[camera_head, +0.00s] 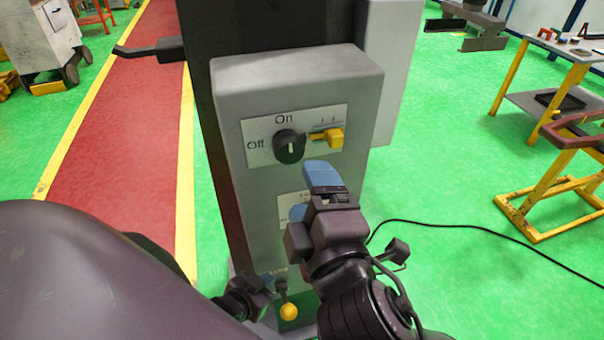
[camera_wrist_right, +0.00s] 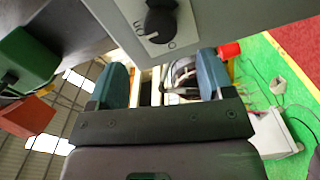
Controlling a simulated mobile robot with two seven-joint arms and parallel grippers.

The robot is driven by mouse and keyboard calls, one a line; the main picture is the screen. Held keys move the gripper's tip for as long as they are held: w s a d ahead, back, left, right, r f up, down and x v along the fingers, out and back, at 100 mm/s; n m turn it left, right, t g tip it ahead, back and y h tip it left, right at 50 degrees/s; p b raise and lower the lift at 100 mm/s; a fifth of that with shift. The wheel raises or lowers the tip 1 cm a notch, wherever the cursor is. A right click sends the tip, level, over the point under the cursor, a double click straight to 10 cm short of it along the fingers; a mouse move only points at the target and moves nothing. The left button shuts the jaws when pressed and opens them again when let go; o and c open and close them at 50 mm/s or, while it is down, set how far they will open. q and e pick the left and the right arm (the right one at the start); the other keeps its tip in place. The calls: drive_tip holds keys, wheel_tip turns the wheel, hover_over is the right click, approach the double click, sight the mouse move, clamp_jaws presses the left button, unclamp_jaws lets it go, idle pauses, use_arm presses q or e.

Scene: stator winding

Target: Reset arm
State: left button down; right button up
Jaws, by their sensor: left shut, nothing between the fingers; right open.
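A grey control box (camera_head: 300,85) stands upright in the head view. Its upper panel has a black rotary knob (camera_head: 289,146) marked On and Off, beside a yellow switch (camera_head: 333,138). Low on the box is a lever with a yellow ball end (camera_head: 289,312). My right gripper (camera_head: 312,192), with blue fingers, is in front of the box, below the switch. In the right wrist view its fingers (camera_wrist_right: 163,78) are apart and empty, and a black knob (camera_wrist_right: 160,24) shows beyond them. My left gripper (camera_head: 265,284) is shut beside the lever, partly hidden; I cannot tell whether they touch.
A black cable (camera_head: 470,228) runs over the green floor on the right. A yellow-legged table (camera_head: 555,95) and a yellow stand (camera_head: 560,190) are at the right. A white cabinet (camera_head: 45,40) is far left. Floor between box and table is mostly clear.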

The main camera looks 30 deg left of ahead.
drive_tip(key=shift+v, duration=0.9)
